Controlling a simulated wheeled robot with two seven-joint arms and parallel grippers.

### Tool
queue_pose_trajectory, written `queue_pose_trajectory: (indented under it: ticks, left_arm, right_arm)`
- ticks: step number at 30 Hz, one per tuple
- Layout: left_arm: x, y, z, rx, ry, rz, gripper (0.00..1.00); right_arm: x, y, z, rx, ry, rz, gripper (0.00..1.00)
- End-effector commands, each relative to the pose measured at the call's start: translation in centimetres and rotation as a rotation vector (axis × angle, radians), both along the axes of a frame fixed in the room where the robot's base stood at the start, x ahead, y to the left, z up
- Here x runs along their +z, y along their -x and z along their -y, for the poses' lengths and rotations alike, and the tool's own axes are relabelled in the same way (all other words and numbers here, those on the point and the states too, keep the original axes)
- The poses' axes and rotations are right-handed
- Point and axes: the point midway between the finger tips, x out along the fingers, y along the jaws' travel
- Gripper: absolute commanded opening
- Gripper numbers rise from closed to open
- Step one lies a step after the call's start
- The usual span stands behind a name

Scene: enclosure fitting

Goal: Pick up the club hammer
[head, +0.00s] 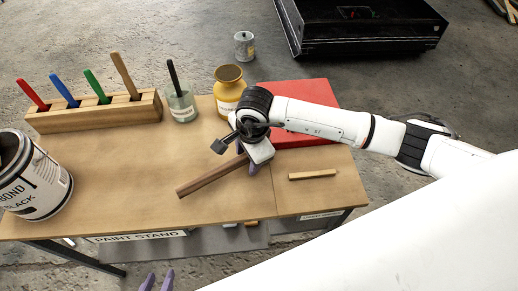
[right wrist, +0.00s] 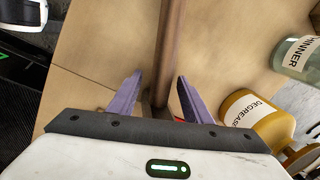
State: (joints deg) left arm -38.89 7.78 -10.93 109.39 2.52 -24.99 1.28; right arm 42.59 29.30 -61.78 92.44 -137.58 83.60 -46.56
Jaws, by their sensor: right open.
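The club hammer's brown wooden handle (head: 210,175) lies slanted on the paint stand top, its free end toward the front left. In the right wrist view the handle (right wrist: 168,45) runs between the two purple fingers. The hammer's head is mostly hidden behind my right gripper. My right gripper (head: 249,160) is over the handle's far end. Its fingers are open, one on each side of the handle, with a gap showing on both sides in the right wrist view (right wrist: 160,80). My left gripper (head: 157,280) shows only its purple fingertips at the bottom edge, apart and empty.
A wooden block with several coloured-handled tools (head: 97,110), a thinner jar (head: 182,106) and a yellow degreaser jar (head: 228,90) stand along the back. A paint can (head: 35,190) stands left. A red slab (head: 300,96) and small wooden stick (head: 313,175) lie right.

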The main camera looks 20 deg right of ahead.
Motion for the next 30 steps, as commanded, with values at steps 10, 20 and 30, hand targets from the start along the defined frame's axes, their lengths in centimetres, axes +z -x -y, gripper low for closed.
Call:
queue_pose_trajectory:
  ticks: [10,20,30]
  left_arm:
    - [-0.2,0.3,0.0,0.0,-0.001,-0.006,0.31]
    - [-0.2,0.5,0.0,0.0,0.0,-0.009,0.31]
    - [-0.4,0.5,0.0,0.0,0.0,-0.009,0.31]
  right_arm:
    - [0.0,0.0,0.0,0.0,0.0,0.001,0.21]
    - [0.3,-0.3,0.0,0.0,-0.002,0.008,0.0]
    - [2.4,-0.4,-0.1,0.002,-0.004,0.013,0.0]
